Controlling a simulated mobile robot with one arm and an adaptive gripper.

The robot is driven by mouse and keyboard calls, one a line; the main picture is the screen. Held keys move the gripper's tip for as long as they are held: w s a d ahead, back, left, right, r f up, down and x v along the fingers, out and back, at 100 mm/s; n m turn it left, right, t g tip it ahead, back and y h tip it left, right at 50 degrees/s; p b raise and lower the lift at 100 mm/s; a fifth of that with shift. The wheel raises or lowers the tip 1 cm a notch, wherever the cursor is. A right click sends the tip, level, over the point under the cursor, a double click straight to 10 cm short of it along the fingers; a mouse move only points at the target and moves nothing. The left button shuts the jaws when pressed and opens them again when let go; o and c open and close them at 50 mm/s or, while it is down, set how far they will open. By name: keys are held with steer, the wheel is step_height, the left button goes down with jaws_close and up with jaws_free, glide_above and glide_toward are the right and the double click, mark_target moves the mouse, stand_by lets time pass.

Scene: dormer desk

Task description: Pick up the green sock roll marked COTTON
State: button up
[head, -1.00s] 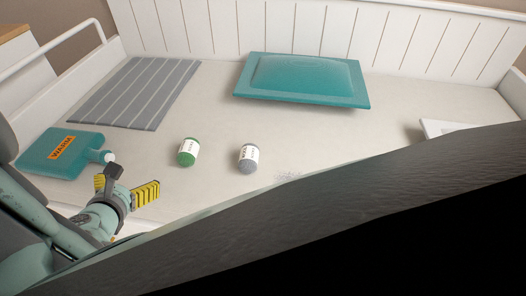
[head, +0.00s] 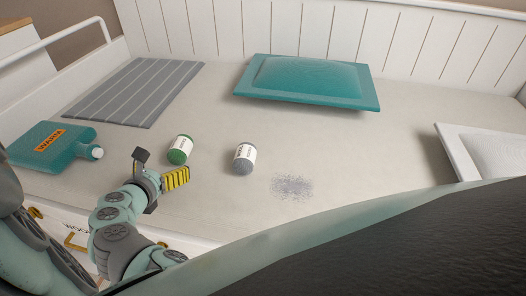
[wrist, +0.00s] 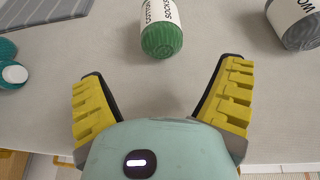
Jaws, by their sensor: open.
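The green sock roll (head: 180,150) with a white label lies on the pale bed surface. In the wrist view the green roll (wrist: 162,40) shows COTTON SOCKS on its label and sits beyond my fingertips, near the top middle. My gripper (head: 160,172) is open and empty, just in front of the green roll in the head view. In the wrist view my gripper's yellow-padded fingers (wrist: 160,80) are spread wide, with only bare surface between them. A grey sock roll (head: 244,158) lies to the right of the green one; it also shows in the wrist view (wrist: 299,25).
A teal bottle marked WARM (head: 52,146) lies at the left. A grey striped mat (head: 135,92) and a teal cushion (head: 307,82) lie further back.

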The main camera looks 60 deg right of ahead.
mark_target(175, 161)
steer(key=x, duration=0.1)
steer(key=b+x, duration=0.1)
steer(key=x, duration=0.1)
steer(key=b+x, duration=0.1)
steer(key=x, duration=0.1)
steer(key=shift+s+d, duration=0.2)
steer(key=shift+w+d+f, duration=0.2)
steer(key=shift+w+d, duration=0.15)
steer(key=shift+d, duration=0.2)
steer(key=shift+c, duration=0.3)
steer(key=shift+a, duration=0.1)
steer(key=c, duration=1.2)
